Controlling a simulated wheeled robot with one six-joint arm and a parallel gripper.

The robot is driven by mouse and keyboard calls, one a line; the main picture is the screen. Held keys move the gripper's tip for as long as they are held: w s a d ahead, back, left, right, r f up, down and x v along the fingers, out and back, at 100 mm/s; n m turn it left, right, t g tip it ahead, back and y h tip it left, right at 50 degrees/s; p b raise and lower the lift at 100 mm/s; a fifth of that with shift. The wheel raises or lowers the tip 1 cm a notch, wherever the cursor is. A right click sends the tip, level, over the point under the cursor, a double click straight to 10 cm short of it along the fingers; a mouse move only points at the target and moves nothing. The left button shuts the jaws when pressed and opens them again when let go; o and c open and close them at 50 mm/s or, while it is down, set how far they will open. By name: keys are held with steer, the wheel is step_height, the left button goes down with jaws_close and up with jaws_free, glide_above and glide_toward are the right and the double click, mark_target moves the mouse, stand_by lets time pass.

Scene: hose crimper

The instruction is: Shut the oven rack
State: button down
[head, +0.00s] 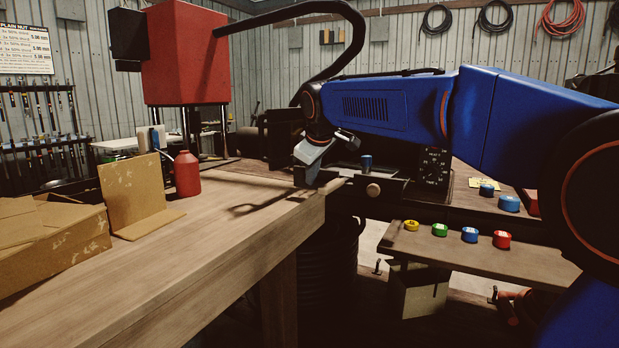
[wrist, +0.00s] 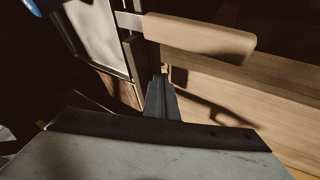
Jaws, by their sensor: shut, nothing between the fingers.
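My gripper (head: 303,178) is in the middle of the head view, pointing down near the right edge of the wooden workbench. In the wrist view its dark fingers (wrist: 160,98) are together, with nothing between them. A pale wooden handle (wrist: 205,38) on a metal bracket is just beyond the fingertips there. I cannot tell whether the fingers touch it. The handle joins a dark frame around a pale panel (wrist: 97,38) at the upper left. I cannot clearly make out the oven rack or how far it is out; my arm and gripper partly cover that area in the head view.
The workbench (head: 170,262) has cardboard boxes (head: 45,240) and a red bottle (head: 187,174) on its left part. Yellow, green, blue and red round pieces lie on a lower wooden shelf (head: 480,257).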

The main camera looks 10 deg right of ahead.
mark_target(342, 165)
steer(key=w+d, duration=0.4)
steer(key=w, duration=0.2)
steer(key=w+d, duration=0.4)
steer(key=w, duration=0.2)
steer(key=w+d, duration=0.5)
steer(key=w, duration=0.1)
steer(key=shift+w+d, duration=0.1)
steer(key=shift+w, duration=0.05)
steer(key=shift+r, duration=0.15)
